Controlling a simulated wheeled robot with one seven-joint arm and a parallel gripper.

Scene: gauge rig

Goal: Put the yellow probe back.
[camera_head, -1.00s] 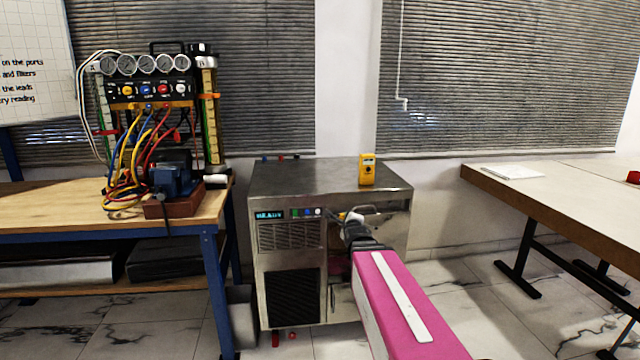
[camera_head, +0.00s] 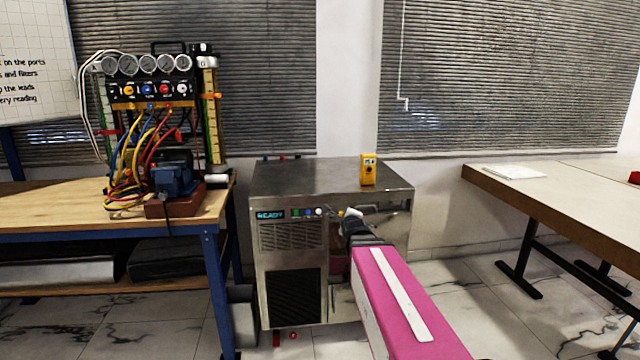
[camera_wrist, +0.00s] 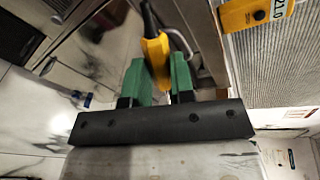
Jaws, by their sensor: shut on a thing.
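The yellow probe (camera_wrist: 157,58) is between the two green fingers of my gripper (camera_wrist: 157,82), which is shut on it, in the wrist view. A dark lead or stem runs up from the probe's end. A thin bent metal loop (camera_wrist: 184,40) shows just right of the probe; whether they touch I cannot tell. In the head view my gripper (camera_head: 347,216) is at the upper front of the steel machine (camera_head: 300,178), and the probe is too small to make out. A yellow meter (camera_head: 368,172) stands upright on the machine's top; it also shows in the wrist view (camera_wrist: 256,12).
A wooden bench (camera_head: 60,217) at left holds a gauge rig (camera_head: 150,90) with coloured hoses and a blue motor (camera_head: 172,182). A table (camera_head: 570,190) at right carries a white paper (camera_head: 514,172). The machine's top is mostly clear.

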